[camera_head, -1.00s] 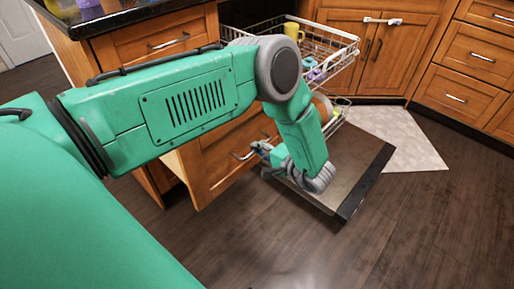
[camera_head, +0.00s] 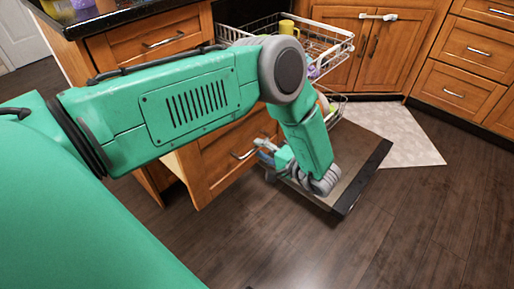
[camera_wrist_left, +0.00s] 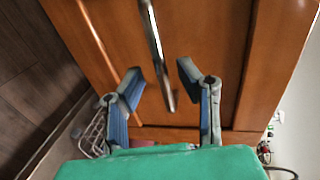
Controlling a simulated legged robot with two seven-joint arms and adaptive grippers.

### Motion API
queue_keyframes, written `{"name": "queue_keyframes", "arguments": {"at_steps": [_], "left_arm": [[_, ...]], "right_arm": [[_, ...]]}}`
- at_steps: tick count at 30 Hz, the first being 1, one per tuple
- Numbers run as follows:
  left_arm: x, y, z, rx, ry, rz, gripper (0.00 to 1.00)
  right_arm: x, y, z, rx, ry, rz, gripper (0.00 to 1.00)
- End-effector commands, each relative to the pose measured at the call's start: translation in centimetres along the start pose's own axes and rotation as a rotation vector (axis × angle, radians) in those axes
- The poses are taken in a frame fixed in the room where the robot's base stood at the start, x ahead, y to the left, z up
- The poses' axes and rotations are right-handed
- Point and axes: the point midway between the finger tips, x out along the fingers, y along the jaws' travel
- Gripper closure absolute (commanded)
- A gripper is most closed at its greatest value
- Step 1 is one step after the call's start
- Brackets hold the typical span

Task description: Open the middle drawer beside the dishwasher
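The wooden drawer (camera_head: 222,157) beside the dishwasher stands out from the cabinet, with its pale side edge showing at the left. Its metal handle (camera_head: 243,154) is on the front. My left gripper (camera_head: 263,150) is just right of the handle. In the left wrist view the left gripper (camera_wrist_left: 160,72) is open, its two blue-grey fingers apart. The handle bar (camera_wrist_left: 154,40) runs between the fingertips in the picture, over the drawer front (camera_wrist_left: 215,35). I cannot tell whether a finger touches it. My left forearm hides part of the drawer. My right gripper is not in view.
The dishwasher door (camera_head: 345,165) lies open and low right of the gripper. Its wire rack (camera_head: 335,45), holding a yellow cup (camera_head: 288,27), is pulled out above. A closed upper drawer (camera_head: 150,40) sits under the dark counter. The front floor (camera_head: 400,235) is clear.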

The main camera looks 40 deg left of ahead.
Motion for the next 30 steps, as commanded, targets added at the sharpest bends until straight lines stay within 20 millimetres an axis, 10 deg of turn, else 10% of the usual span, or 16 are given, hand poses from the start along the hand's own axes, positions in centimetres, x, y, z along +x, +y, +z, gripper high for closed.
{"name": "queue_keyframes", "arguments": {"at_steps": [15, 30], "left_arm": [[-8.7, 0.3, 0.1, 0.001, -0.002, 0.016, 0.69], [-9.5, 0.4, 0.1, 0.001, -0.004, 0.019, 0.69]], "right_arm": [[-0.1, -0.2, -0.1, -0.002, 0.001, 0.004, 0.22], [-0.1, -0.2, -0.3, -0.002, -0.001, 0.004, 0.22]]}}
